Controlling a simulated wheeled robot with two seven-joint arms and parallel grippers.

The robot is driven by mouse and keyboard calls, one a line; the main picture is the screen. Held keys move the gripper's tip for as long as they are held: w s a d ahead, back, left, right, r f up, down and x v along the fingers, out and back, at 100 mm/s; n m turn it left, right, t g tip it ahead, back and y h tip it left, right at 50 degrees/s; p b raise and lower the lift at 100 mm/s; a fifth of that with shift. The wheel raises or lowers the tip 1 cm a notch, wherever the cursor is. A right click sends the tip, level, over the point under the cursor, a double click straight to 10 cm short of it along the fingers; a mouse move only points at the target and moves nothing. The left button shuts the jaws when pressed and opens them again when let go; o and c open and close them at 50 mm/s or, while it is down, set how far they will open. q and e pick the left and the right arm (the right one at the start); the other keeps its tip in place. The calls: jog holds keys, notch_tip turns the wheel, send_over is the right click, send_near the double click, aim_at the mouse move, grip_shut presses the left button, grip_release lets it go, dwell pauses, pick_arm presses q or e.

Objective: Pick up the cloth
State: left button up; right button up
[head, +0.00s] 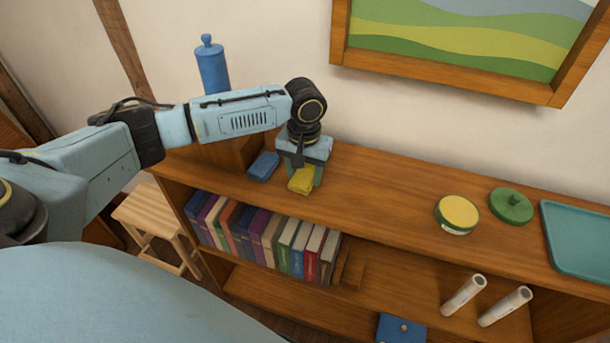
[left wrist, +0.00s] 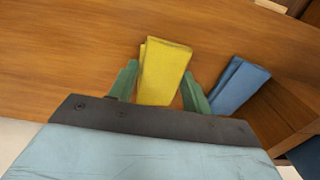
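A folded yellow cloth (head: 301,181) lies on the top of the wooden shelf unit, near its front edge. In the left wrist view the yellow cloth (left wrist: 163,72) shows between and beyond the two green fingers. My left gripper (head: 304,172) is over it, pointing down. Its fingers (left wrist: 161,82) are apart, one on each side of the cloth, with a small gap on both sides. Whether the fingertips are level with the cloth or above it is hard to tell. My right gripper is not in view.
A folded blue cloth (head: 263,166) lies beside the yellow one and also shows in the left wrist view (left wrist: 238,85). A blue bottle (head: 212,68) stands behind my arm. A yellow-topped tin (head: 457,214), a green lid (head: 511,206) and a teal tray (head: 580,240) are farther right.

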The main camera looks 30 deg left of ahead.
aim_at(304, 173)
pick_arm(q)
jog(key=c, duration=0.4)
jog(key=shift+o, duration=0.2)
notch_tip(304, 173, up, 10)
jog(key=shift+p, duration=0.3)
